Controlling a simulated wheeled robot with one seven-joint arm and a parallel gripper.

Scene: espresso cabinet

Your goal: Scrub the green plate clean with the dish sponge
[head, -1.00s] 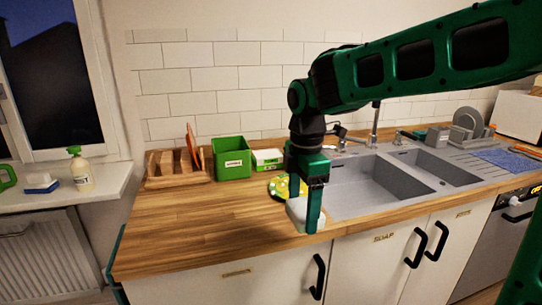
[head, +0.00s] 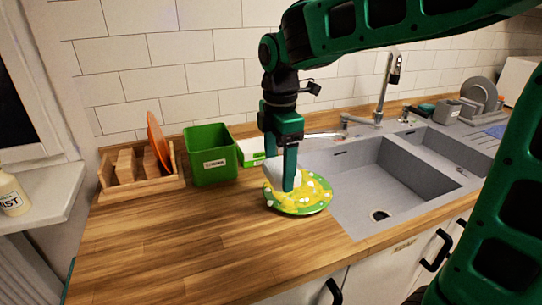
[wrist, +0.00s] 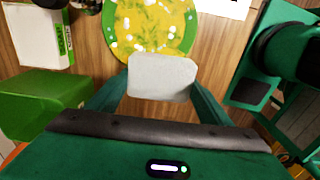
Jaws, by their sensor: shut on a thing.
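The green plate (head: 300,209) lies flat on the wooden counter, just left of the sink. Yellow smears and white spots cover most of its face, and its green rim shows in the wrist view (wrist: 110,28). My gripper (head: 284,180) is shut on the dish sponge (wrist: 162,77), a pale grey-white block between the two fingers. In the head view the sponge is at the plate's back left part, partly hidden by a finger. I cannot tell whether it touches the plate.
A green box (head: 210,155) and a white-and-green package (head: 251,152) stand behind the plate to the left. A wooden rack (head: 143,172) holds an orange plate (head: 158,141). The sink (head: 365,180) is close on the right. The front left counter is clear.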

